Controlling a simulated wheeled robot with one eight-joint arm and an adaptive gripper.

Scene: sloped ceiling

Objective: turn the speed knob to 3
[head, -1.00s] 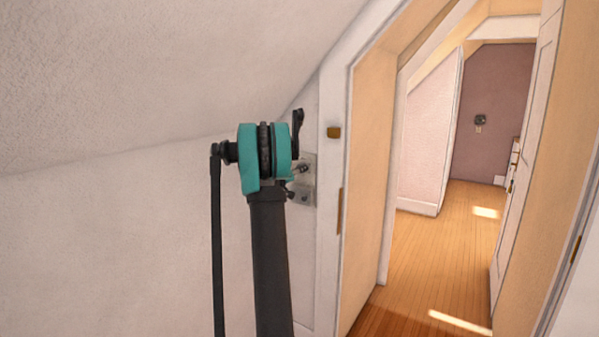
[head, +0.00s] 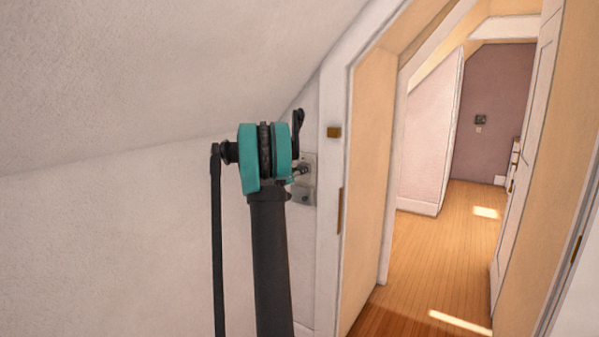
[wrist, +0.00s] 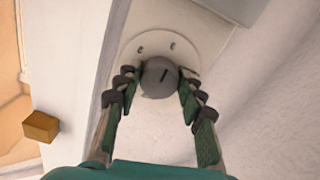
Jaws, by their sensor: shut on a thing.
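The speed knob (wrist: 158,80) is a round grey knob with a dark slanted line on its face, in the upper middle of the wrist view. It sits on a pale round plate (wrist: 133,52) with small dark marks above the knob; I cannot read them. My gripper (wrist: 160,85) has one finger on each side of the knob and is shut on it. In the head view my gripper (head: 299,172) is mostly hidden behind my arm, at the wall plates beside the door frame. The knob cannot be made out there.
A lower grey plate (head: 305,196) is on the wall just below my gripper. The white door frame (head: 331,90) with a brass block (head: 334,132) stands close to the right. The sloped ceiling (head: 150,70) hangs above left. Wooden floor (head: 430,260) beyond the doorway is clear.

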